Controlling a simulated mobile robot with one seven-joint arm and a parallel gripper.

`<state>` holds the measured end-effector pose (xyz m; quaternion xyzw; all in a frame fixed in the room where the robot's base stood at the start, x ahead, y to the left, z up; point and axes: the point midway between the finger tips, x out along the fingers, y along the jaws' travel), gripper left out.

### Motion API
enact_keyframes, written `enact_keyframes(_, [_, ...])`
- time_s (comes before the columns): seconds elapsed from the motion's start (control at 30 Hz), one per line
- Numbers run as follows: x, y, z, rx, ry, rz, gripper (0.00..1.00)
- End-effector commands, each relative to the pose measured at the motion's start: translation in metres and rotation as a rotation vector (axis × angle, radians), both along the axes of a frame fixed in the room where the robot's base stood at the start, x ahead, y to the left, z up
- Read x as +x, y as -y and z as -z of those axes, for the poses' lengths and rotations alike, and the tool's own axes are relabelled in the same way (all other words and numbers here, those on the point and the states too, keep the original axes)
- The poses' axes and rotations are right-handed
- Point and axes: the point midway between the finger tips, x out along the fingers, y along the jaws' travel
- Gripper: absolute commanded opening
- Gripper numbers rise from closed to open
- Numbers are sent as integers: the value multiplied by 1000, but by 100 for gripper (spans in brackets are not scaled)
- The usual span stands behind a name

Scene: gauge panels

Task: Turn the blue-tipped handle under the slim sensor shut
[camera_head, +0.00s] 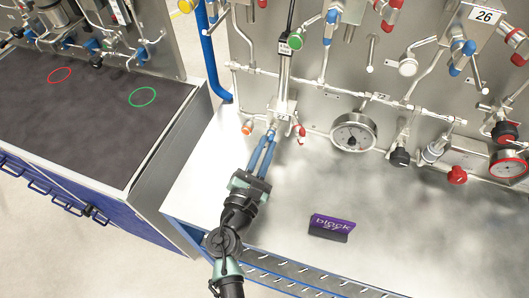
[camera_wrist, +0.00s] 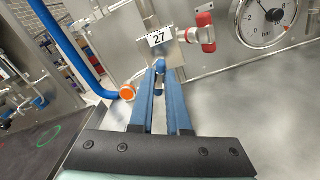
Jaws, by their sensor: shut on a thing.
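The slim sensor (camera_head: 285,72) is a thin upright metal cylinder with a dark cable on the panel, above a small valve block (camera_head: 285,112). In the wrist view this block (camera_wrist: 176,50) bears the label 27. My gripper (camera_head: 270,134) reaches up to the block from below, its two long blue fingers close together. In the wrist view my gripper (camera_wrist: 160,70) is shut on the blue-tipped handle (camera_wrist: 160,62), whose rounded blue end shows between the fingertips. The fingers hide the rest of the handle, so its exact angle cannot be told.
A red-tipped handle (camera_wrist: 205,34) sits right of the block and an orange-ended fitting (camera_wrist: 127,92) lies left of it. A round gauge (camera_head: 353,132) is farther right. A purple sign (camera_head: 331,226) stands on the otherwise clear metal bench (camera_head: 420,235). A blue pipe (camera_head: 212,60) rises at left.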

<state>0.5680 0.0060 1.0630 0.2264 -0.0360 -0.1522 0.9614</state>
Motion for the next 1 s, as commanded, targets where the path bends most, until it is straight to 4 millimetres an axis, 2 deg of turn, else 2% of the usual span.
enact_keyframes(0.03, [0,0,6,46,15,-1,0])
enact_keyframes(1.0, [-1,2,8,883,286,-2,0])
